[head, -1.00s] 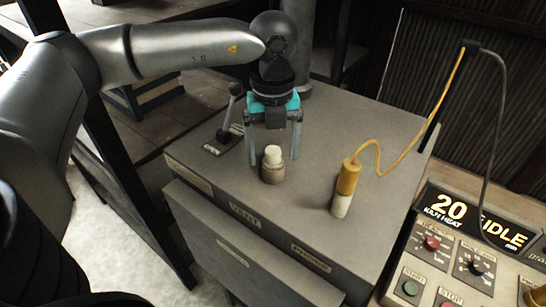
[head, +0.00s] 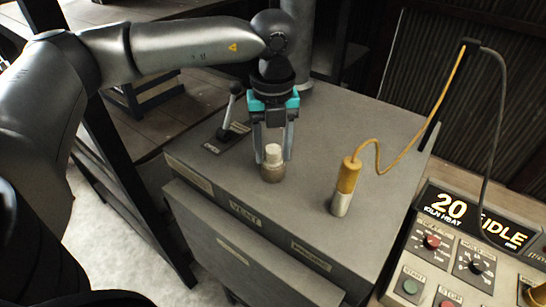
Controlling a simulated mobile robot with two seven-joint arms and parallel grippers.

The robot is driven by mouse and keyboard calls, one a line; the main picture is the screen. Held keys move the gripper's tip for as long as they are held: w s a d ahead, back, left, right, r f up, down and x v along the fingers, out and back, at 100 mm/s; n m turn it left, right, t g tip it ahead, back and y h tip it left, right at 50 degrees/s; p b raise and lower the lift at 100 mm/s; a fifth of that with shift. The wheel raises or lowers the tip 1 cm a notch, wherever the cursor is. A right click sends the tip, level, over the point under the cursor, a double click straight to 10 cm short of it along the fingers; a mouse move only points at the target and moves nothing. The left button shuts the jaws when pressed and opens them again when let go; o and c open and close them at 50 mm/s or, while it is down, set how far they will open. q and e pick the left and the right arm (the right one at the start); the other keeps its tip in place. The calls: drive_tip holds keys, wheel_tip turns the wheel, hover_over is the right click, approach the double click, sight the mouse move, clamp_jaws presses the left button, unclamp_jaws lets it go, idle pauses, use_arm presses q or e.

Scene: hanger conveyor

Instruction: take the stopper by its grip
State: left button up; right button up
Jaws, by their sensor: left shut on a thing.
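The stopper (head: 273,154) has a pale cream grip and sits upright in a short brown-grey collar (head: 272,173) on top of the grey kiln box. My left gripper (head: 273,157) comes down over it from above, with teal parts at its base. Its two grey fingers stand on either side of the pale grip and are shut on it. The right gripper is not in view.
A yellow and white probe (head: 347,186) stands on the box to the right, with a yellow cable. A lever (head: 232,106) stands at the left. A control panel (head: 466,244) reading "20" and "IDLE" is at lower right.

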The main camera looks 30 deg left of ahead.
use_arm(q)
wheel_tip(320, 180, up, 15)
wheel_tip(320, 180, up, 5)
drive_tip(key=p, duration=0.1)
hover_over(274, 148)
drive_tip(key=shift+s, duration=0.1)
idle(0.3)
